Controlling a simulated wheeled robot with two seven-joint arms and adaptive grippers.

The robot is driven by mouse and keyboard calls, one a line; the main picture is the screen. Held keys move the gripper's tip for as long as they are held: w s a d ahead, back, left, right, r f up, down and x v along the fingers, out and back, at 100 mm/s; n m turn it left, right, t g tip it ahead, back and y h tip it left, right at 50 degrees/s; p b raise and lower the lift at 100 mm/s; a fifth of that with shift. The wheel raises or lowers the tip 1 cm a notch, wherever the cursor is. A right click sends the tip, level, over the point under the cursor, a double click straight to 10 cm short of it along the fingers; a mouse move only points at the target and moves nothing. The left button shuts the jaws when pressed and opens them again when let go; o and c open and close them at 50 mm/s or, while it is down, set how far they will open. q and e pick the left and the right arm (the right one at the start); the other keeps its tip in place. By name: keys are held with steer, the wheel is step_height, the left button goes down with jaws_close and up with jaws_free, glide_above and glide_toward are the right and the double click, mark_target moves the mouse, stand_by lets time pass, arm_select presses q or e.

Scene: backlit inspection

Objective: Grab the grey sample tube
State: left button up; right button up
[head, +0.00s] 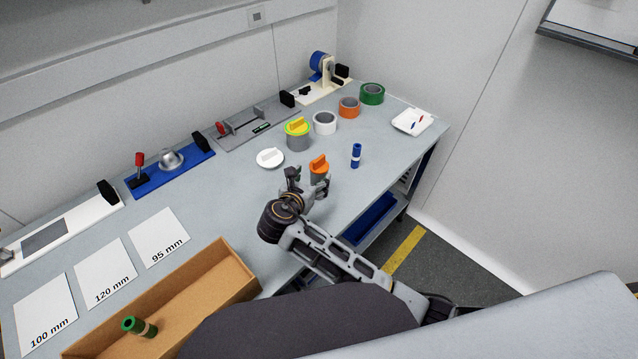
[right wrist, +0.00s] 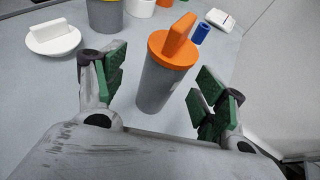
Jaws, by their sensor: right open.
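A grey sample tube with an orange cap (head: 319,165) stands upright on the bench, and it also shows large in the right wrist view (right wrist: 163,85). Its cap has a raised orange grip bar. My right gripper (head: 308,187) is open at the near side of this tube. In the right wrist view the tube stands ahead, between the lines of the green-padded fingers, with clear gaps to both sides. I cannot tell whether the fingertips reach around it. Part of the tube is hidden by my gripper in the head view. My left gripper is not in view.
A grey container with a yellow lid (head: 298,142), a white lidded piece (head: 270,158) and a blue tube (head: 356,155) stand nearby. Tape rolls (head: 349,107) line the back. A cardboard box (head: 215,262) with a green tube (head: 138,326) is at front left.

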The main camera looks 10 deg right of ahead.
mark_target(319, 158)
steer(key=shift+w+d, duration=0.1)
steer(key=shift+s+d+f+x, duration=0.1)
steer(key=shift+s+d+x, duration=0.05)
steer(key=shift+x, duration=1.1)
steer(key=shift+s+d+f+x, duration=0.1)
steer(key=shift+x, duration=1.15)
steer(key=shift+c, duration=0.5)
steer(key=c, duration=1)
steer(key=shift+r, duration=0.1)
steer(key=shift+c, duration=0.3)
steer(key=shift+r+p, duration=0.4)
steer(key=shift+r, duration=4.55)
